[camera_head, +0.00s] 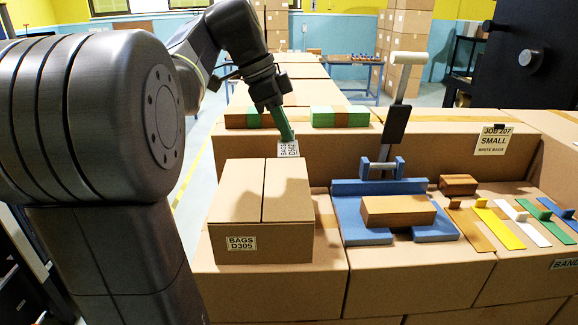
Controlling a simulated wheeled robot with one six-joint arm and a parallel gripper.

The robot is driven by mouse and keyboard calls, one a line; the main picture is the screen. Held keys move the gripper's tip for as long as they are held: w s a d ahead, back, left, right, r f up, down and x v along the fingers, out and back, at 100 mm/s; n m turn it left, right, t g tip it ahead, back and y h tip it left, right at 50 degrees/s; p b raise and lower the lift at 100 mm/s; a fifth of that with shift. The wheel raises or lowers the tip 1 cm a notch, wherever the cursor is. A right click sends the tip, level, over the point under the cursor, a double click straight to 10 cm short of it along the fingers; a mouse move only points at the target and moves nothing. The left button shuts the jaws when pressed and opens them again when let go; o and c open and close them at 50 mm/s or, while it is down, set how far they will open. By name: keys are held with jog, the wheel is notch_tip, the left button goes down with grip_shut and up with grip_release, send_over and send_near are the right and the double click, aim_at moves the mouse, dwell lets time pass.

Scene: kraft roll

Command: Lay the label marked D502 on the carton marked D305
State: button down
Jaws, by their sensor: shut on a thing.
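My gripper (276,108) points down, shut on a green piece (284,127). At its lower end is the white label marked D502 (288,149), held above and behind the far right corner of the closed carton marked D305 (262,202). The label is tilted, facing forward, and looks apart from the carton. The carton stands at the front left with a bare top and a centre seam; its own white tag (241,243) reads BAGS D305 on the front face.
A blue fixture (345,222) with an upright lever (399,110) and a brown block (398,211) stands right of the carton. Several coloured strips (500,229) lie farther right. Green and brown blocks (340,117) sit on the raised back row of boxes.

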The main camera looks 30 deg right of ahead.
aim_at(290, 176)
notch_tip(290, 176, down, 3)
jog(key=shift+s+a+r, duration=0.15)
jog(key=shift+f+p, duration=0.3)
jog(key=shift+f, duration=2.2)
jog(key=shift+f, duration=0.1)
jog(key=c, duration=1.6)
grip_release()
jog(key=v, duration=1.2)
